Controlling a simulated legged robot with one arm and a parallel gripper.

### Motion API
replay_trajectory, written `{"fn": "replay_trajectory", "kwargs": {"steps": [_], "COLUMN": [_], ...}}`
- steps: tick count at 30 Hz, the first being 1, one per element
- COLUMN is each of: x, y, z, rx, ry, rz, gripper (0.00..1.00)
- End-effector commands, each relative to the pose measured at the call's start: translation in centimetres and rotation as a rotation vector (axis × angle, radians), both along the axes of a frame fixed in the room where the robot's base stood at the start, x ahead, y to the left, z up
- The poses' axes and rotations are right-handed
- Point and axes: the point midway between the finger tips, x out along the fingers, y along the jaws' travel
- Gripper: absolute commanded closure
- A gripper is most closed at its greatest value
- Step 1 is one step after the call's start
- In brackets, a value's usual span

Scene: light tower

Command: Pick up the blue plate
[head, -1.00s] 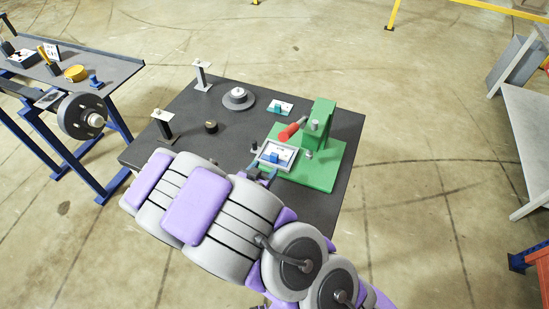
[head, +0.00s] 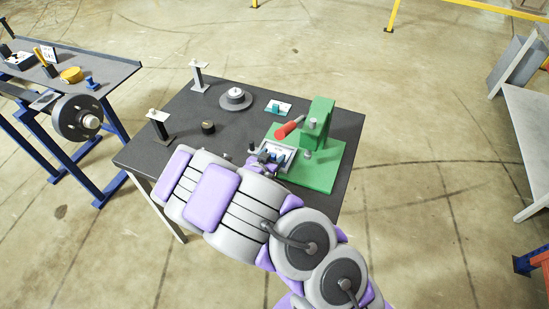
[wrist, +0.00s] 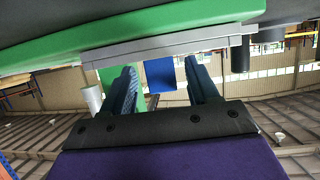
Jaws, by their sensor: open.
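The blue plate (wrist: 160,76) stands between the two fingers of my gripper (wrist: 162,68) in the wrist view, with a gap on either side. My gripper is open. In the head view my gripper (head: 268,157) is at a light grey framed panel (head: 288,167) on the green base (head: 318,177). A small blue piece (head: 280,158) shows on that panel, partly hidden by the fingers. I cannot tell from the pictures whether a finger touches it.
A red handle (head: 289,127) on a green upright (head: 318,122) stands just behind the gripper. A white card with a teal piece (head: 278,108), a round grey disc (head: 235,98) and two posts stand on the dark table (head: 190,117). Another table is at left.

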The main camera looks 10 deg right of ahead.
Motion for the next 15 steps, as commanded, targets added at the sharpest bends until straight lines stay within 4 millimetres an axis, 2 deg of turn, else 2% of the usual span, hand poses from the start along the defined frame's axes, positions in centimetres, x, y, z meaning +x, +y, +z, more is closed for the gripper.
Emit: {"fn": "replay_trajectory", "kwargs": {"steps": [4, 11, 15], "x": [0.66, 0.72, 0.70], "y": [-0.24, -0.31, -0.45], "z": [-0.33, -0.34, -0.35], "rx": [0.000, 0.000, 0.001], "ry": [-0.001, 0.000, 0.001], "rz": [0.002, 0.001, 0.001], "gripper": [0.40, 0.40, 0.51]}}
